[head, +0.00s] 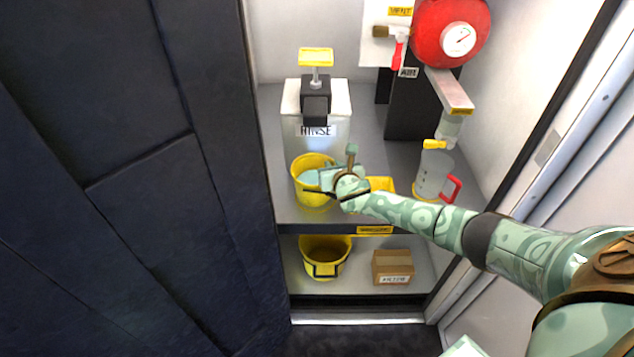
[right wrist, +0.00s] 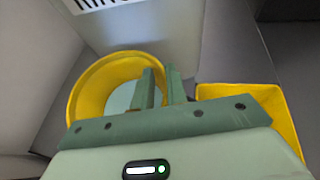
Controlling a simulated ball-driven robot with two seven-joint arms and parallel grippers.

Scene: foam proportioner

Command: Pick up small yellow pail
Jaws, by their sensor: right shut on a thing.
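The small yellow pail (head: 299,186) stands on the upper shelf, in front of the white RINSE container, with something pale blue inside. My right gripper (head: 326,180) reaches in from the right and is shut on the right side of the pail's rim. In the right wrist view the gripper's fingers (right wrist: 161,88) straddle that rim, and the pail (right wrist: 88,84) opens to the left of them. The gripper hides part of the rim. The pail looks upright; I see no clear gap under it. My left gripper is not in view.
A yellow tray (head: 381,184) lies right of the gripper; a clear jug (head: 432,175) with a red handle stands farther right. The RINSE container (head: 318,100) is behind. A larger yellow bucket (head: 325,258) and cardboard box (head: 393,266) sit below. A dark door (head: 120,180) bounds the left.

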